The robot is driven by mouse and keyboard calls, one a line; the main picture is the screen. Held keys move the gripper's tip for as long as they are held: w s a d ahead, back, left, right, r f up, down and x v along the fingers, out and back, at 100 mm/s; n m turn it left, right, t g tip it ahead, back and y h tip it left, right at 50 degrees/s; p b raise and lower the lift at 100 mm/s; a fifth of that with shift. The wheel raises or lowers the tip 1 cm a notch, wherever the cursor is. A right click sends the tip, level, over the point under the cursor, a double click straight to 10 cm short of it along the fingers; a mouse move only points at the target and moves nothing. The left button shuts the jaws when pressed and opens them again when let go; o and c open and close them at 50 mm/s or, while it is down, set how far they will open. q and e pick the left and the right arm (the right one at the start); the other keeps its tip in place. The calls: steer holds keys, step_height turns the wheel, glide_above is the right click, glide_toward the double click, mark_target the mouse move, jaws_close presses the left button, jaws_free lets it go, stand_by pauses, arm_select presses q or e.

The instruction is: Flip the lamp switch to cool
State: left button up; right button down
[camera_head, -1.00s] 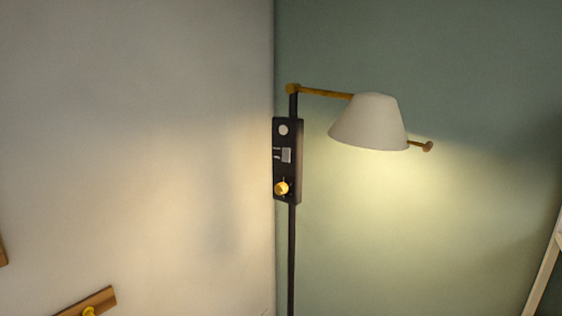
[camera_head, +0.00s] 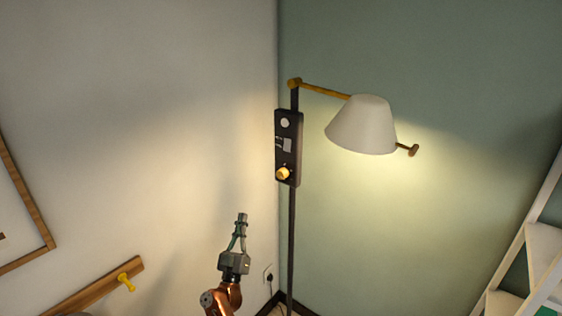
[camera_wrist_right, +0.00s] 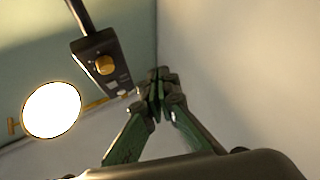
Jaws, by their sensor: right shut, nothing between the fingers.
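The lamp has a white cone shade (camera_head: 363,126) on a brass arm and a dark pole; it is lit. A dark control box (camera_head: 288,128) on the pole carries a white round button (camera_head: 285,123), a grey rocker switch (camera_head: 287,145) and a yellow knob (camera_head: 283,174). My right gripper (camera_head: 242,217) is shut and empty, below and left of the box, apart from it. In the right wrist view the shut fingertips (camera_wrist_right: 158,75) show beside the box (camera_wrist_right: 101,58), which appears inverted. My left gripper is not in view. The switch labels are too small to read.
A wooden rail with a yellow peg (camera_head: 125,281) is on the left wall, below a picture frame (camera_head: 45,240). A white shelf (camera_head: 545,250) stands at right. A wall outlet (camera_head: 268,274) is low near the corner. Space between gripper and box looks clear.

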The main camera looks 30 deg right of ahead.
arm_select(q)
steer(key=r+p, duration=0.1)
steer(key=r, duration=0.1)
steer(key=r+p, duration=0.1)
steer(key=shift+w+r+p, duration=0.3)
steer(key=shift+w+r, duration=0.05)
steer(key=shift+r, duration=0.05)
arm_select(e)
steer(key=s+d+r+m+g+h, duration=0.1)
steer(key=s+r+m+g+h, duration=0.2)
steer(key=r, duration=0.5)
steer(key=s+d+r+m+g+h, duration=0.2)
steer(key=s+r+m+g+h, duration=0.1)
steer(key=r+m+g, duration=0.2)
step_height(320, 180, up, 3)
steer(key=shift+d+m+g+h, duration=0.25)
steer(key=shift+m+g+h, duration=0.15)
steer(key=shift+g, duration=0.7)
